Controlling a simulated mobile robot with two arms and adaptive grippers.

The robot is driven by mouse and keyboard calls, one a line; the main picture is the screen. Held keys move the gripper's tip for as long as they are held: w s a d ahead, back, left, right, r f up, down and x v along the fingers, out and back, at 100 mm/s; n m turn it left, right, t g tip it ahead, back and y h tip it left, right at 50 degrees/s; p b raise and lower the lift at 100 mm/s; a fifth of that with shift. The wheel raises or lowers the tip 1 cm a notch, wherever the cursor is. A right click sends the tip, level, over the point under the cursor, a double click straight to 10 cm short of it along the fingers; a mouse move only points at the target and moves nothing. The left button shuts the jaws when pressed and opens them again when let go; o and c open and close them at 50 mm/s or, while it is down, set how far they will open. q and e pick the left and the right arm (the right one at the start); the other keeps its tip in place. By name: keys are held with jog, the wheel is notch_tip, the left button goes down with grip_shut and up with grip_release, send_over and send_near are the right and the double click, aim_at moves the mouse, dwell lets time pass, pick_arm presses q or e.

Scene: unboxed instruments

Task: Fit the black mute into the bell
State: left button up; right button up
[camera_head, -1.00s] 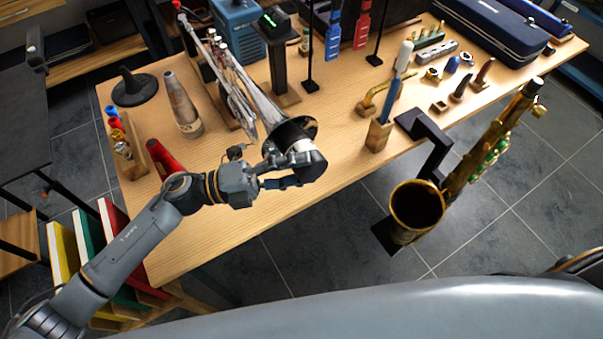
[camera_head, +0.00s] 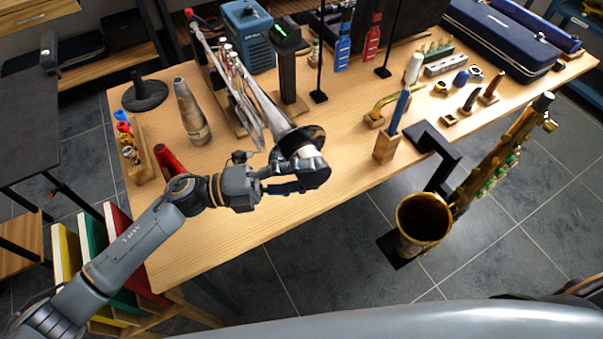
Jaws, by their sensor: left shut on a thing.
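The black mute (camera_head: 316,176) is at the mouth of the silver horn's bell (camera_head: 317,135), on the table's near side. My left gripper (camera_head: 298,173) is shut on the mute, its fingers around the outer part. The mute's inner end is hidden by the bell and fingers, so I cannot tell how deep it sits or whether it touches the bell wall. The horn's tubing (camera_head: 240,80) runs back to the upper left. My right gripper is not in view.
A grey cone-shaped mute (camera_head: 192,112), a black plunger-like piece (camera_head: 145,95) and a red cone (camera_head: 168,160) stand left of the horn. A saxophone (camera_head: 425,222) stands on the right. The table's front edge is clear right of my gripper.

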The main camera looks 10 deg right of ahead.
pick_arm(q)
jog(key=shift+w+a+r, duration=0.1)
jog(key=shift+w+a, duration=0.05)
jog(key=shift+w, duration=0.15)
jog(key=o, duration=0.9)
jog(key=shift+c, duration=0.2)
jog(key=o, duration=0.4)
jog(key=shift+w, duration=0.15)
jog(key=shift+a, duration=0.15)
jog(key=a, duration=0.2)
jog(key=a+f, duration=0.1)
jog(key=a, duration=0.4)
jog(key=shift+w+a+f, duration=0.1)
jog(key=shift+a+f, duration=0.1)
jog(key=shift+a, duration=0.15)
